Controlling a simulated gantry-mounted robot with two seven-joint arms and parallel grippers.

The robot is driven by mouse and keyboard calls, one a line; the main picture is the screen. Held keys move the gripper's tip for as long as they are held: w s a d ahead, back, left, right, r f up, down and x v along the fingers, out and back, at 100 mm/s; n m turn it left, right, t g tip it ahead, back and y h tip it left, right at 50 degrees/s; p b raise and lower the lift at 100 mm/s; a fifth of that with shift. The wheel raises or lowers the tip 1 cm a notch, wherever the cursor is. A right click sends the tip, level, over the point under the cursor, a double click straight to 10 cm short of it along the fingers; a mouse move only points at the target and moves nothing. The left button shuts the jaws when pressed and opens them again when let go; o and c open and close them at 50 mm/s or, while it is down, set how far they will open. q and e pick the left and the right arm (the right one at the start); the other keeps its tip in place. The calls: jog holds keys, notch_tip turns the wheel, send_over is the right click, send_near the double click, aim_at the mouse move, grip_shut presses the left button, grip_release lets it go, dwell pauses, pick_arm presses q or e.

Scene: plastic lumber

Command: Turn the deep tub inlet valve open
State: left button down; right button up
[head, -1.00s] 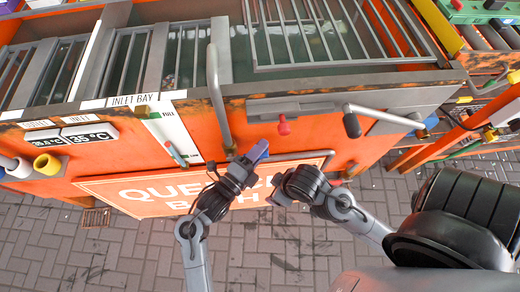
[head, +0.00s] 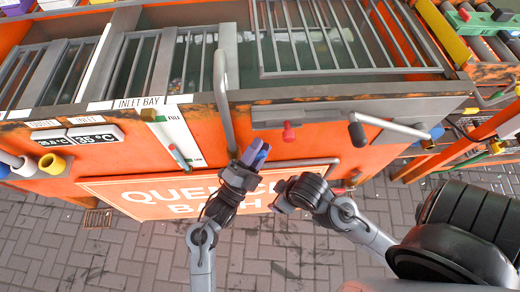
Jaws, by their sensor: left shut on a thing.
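A grey inlet pipe (head: 222,100) hooks over the tub (head: 130,108) rim and runs down its orange front to my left gripper. My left gripper (head: 254,160) is at the pipe's lower end, shut on a blue-purple piece (head: 253,150) that looks like the valve handle. The valve body is mostly hidden behind the gripper. My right gripper (head: 279,203) is just right of and below the left one, in front of the sign; its jaws are too dark and small to read.
A grey horizontal pipe (head: 305,162) runs just above the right gripper. The QUENCH BATH sign (head: 150,192) is below; paved floor (head: 130,255) is clear.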

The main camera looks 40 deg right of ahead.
dwell(0.4)
pick_arm(q)
jog(key=c, duration=1.1)
grip_release()
jog(key=shift+c, duration=0.2)
jog(key=shift+o, duration=0.9)
jog(key=shift+a, duration=0.1)
jog(key=p+v, duration=0.3)
jog(key=v, duration=0.7)
jog(key=shift+a+f, duration=0.2)
jog(key=shift+a, duration=0.05)
jog(key=shift+s, duration=0.1)
